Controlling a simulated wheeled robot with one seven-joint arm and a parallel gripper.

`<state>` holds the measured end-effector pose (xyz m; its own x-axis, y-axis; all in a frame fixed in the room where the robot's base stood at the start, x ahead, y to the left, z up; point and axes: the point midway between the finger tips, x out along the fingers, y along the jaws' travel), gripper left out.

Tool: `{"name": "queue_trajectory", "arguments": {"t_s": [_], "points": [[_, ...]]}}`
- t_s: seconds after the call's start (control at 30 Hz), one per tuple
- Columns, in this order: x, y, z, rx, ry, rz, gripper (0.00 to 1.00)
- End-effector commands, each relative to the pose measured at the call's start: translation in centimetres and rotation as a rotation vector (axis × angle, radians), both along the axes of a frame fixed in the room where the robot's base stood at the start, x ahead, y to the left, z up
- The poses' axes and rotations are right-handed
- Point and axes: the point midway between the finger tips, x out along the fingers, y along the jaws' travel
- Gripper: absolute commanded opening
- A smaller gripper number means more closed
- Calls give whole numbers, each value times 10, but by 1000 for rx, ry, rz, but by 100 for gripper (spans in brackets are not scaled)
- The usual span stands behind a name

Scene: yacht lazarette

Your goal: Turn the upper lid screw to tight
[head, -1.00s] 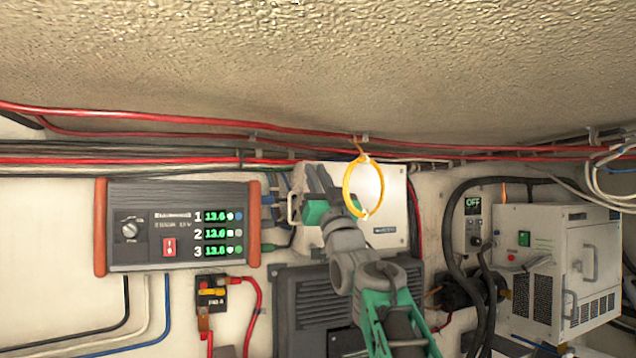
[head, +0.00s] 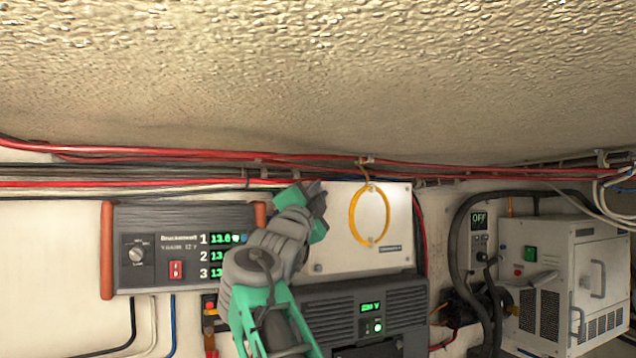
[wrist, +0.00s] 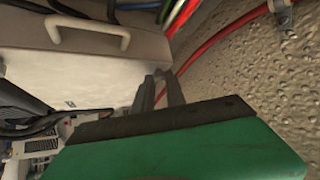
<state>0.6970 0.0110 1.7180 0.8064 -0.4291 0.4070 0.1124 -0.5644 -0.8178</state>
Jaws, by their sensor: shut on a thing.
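The white box (head: 345,235) on the back wall has a lid with a small lower screw (head: 318,268) at its lower left corner. My gripper (head: 318,192) is at the lid's upper left corner, its fingers close together. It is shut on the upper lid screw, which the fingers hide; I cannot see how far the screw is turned. In the wrist view the fingertips (wrist: 162,84) meet the edge of the white lid (wrist: 60,75), and a pale handle (wrist: 88,28) shows beyond.
A yellow ring (head: 369,216) hangs from the cables in front of the lid, right of my gripper. Red and black cables (head: 120,155) run close above. A display panel (head: 155,245) is left, a black unit (head: 400,300) below, a white cabinet (head: 565,290) right.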

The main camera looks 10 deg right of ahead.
Motion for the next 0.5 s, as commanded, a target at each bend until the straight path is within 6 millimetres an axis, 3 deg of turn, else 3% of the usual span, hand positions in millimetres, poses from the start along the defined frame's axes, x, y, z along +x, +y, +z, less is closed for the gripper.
{"name": "queue_trajectory", "arguments": {"t_s": [0.03, 0.5], "points": [[0, 2, 6, 38, 6, 2, 0], [0, 2, 4, 197, 36, 2, 0]]}}
